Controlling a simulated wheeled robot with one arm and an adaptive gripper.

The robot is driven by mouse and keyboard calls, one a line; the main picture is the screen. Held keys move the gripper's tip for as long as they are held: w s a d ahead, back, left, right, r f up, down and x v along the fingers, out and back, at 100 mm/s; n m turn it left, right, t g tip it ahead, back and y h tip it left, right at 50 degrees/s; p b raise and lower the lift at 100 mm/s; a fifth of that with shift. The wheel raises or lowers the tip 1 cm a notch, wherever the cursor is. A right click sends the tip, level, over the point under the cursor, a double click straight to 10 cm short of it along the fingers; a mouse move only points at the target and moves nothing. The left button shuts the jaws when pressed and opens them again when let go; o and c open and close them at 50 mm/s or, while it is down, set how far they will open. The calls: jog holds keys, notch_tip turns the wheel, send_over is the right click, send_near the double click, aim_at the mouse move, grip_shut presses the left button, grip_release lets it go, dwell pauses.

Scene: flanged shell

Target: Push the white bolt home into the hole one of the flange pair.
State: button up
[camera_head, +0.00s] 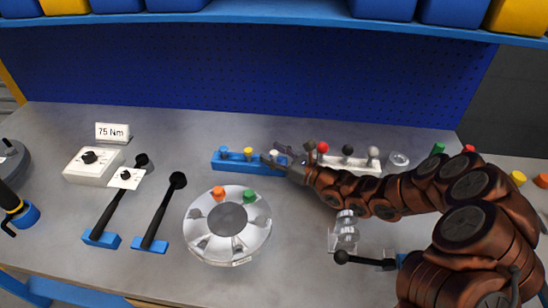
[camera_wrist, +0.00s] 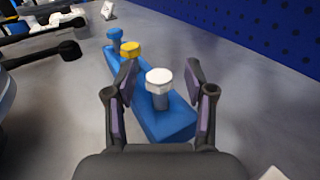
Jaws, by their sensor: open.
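In the wrist view, the white bolt (camera_wrist: 159,82) has a hex head and stands upright in the near end of a blue rack (camera_wrist: 176,124). My gripper (camera_wrist: 161,72) is open, with one finger on each side of the bolt and visible gaps between. In the head view, my gripper (camera_head: 277,159) is at the right end of the blue rack (camera_head: 232,166) and hides this bolt. A round pale flange (camera_head: 208,247) lies in front of the rack, with an orange bolt (camera_head: 218,193) and a green bolt (camera_head: 249,196) in its upper rim. I cannot tell which hole is one.
A blue bolt (camera_head: 223,151) and a yellow bolt (camera_head: 248,153) stand in the rack. A white block (camera_head: 352,167) with red, black and white knobs is to the right. Two black-handled levers (camera_head: 160,216) and a white dial box (camera_head: 92,166) stand left. Bare bench lies between.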

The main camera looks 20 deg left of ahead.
grip_shut()
dwell(0.5)
jog(key=shift+r, duration=0.1)
